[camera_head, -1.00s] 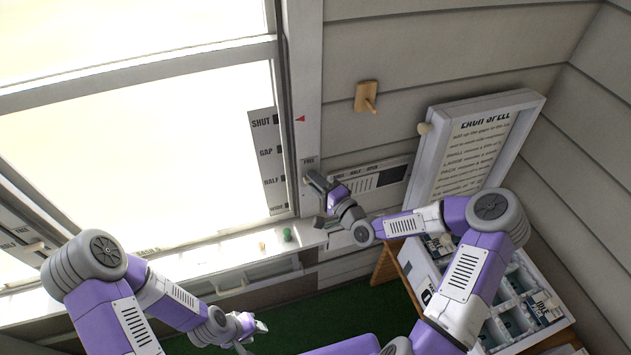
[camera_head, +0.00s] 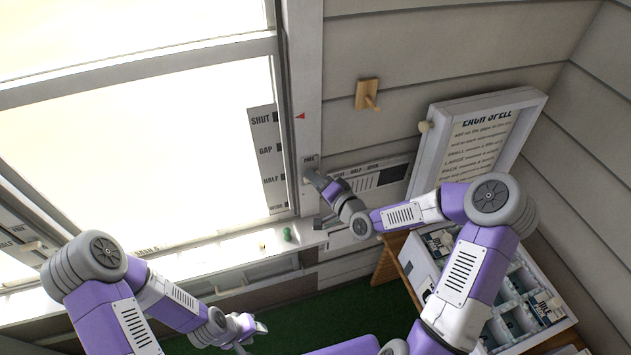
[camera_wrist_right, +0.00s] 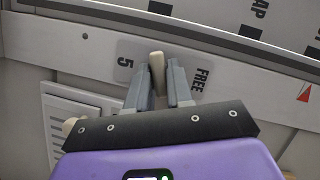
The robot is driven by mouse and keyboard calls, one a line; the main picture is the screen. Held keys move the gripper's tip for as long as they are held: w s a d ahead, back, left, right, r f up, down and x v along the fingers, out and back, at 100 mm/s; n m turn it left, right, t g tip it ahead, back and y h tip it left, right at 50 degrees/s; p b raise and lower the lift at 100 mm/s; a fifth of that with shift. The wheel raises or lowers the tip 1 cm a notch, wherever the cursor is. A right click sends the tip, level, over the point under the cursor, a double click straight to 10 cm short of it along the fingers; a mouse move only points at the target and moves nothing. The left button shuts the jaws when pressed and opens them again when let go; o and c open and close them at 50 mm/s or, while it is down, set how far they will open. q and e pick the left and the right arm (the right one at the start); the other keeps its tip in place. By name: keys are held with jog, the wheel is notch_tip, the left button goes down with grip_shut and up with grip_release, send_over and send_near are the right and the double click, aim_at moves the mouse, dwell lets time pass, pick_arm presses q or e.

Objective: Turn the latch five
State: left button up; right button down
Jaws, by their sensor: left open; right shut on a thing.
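Latch five is a small tan lever (camera_wrist_right: 157,68) on a grey plate (camera_wrist_right: 128,48) marked "5" and "FREE", on the white window frame. In the right wrist view my right gripper (camera_wrist_right: 157,82) is shut on the lever, one finger on each side, with the lever's tip showing past the fingers. In the head view my right gripper (camera_head: 309,174) is at the window's right jamb, just under the "FREE" label (camera_head: 309,159), and the lever is hidden there. My left gripper (camera_head: 258,328) is open and empty, low in front of the window, away from the latch.
A scale strip (camera_head: 267,160) reads SHUT, GAP, HALF beside the jamb. A wall panel with a vent (camera_head: 391,173) is right of my right gripper. A wooden peg (camera_head: 368,95), a framed notice (camera_head: 478,145) and a compartment box (camera_head: 520,290) are further right.

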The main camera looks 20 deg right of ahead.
jog(key=shift+a+r+n+g+h+b, duration=0.1)
jog(key=shift+n+g+h+b, duration=0.15)
jog(key=shift+n+h+b, duration=1)
jog(key=shift+a+r+n+g+h+b, duration=0.25)
jog(key=shift+n+h+b, duration=0.35)
jog(key=shift+n, duration=1.3)
jog(key=shift+f+n+g+h+b, duration=0.1)
jog(key=shift+n+g+h+b, duration=0.2)
jog(key=shift+n+h+b, duration=0.95)
jog(key=shift+n+p, duration=0.35)
jog(key=shift+n, duration=0.15)
jog(key=c, duration=1.1)
grip_release()
jog(key=v, duration=0.7)
jog(key=shift+s, duration=0.35)
